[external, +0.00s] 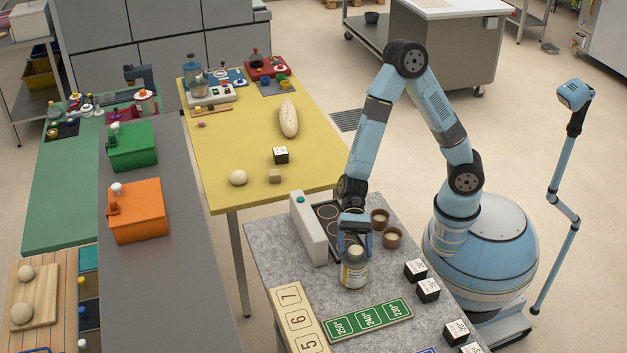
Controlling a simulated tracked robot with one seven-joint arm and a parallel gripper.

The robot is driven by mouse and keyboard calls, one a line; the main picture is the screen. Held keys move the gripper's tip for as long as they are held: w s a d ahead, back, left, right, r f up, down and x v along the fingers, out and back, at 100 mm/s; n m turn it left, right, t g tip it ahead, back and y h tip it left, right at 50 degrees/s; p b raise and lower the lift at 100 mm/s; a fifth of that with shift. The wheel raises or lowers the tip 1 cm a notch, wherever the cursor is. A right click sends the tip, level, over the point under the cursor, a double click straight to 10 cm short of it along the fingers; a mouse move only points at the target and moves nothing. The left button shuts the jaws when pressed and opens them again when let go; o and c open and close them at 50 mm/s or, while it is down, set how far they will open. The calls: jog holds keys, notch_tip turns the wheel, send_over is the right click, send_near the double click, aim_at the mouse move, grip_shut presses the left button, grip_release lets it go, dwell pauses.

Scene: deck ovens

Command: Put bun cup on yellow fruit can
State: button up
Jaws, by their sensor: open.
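A can with a yellow and white label (353,274) stands upright on the grey speckled table. My gripper (354,247) points down right at the can's top, with its fingers open. Two brown cups with pale filling stand just right of my gripper: one farther back (380,217) and one nearer (392,237). They look like the bun cups.
A dark tray with round marks (327,212) and an upright white panel (308,229) stand close left of my gripper. Green number cards (367,317), a cream number strip (299,322) and black-and-white cubes (428,289) lie nearer the front. A yellow table (240,150) is behind.

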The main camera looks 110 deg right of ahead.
jog(key=shift+r, duration=0.15)
jog(key=v, duration=1.2)
jog(key=s+r+n+g+h, duration=0.2)
jog(key=s+r+n+h, duration=0.1)
jog(key=s+n, duration=0.35)
jog(key=s+r+n+g+h, duration=0.1)
jog(key=s+r+n+h, duration=0.35)
jog(key=s, duration=0.25)
jog(key=s+d+r+n+t+h, duration=0.4)
jog(key=s+d+r+n, duration=0.3)
jog(key=s, duration=0.4)
jog(key=shift+d+r+n+h, duration=0.25)
jog(key=shift+r+n+h, duration=0.4)
jog(key=shift+n, duration=0.15)
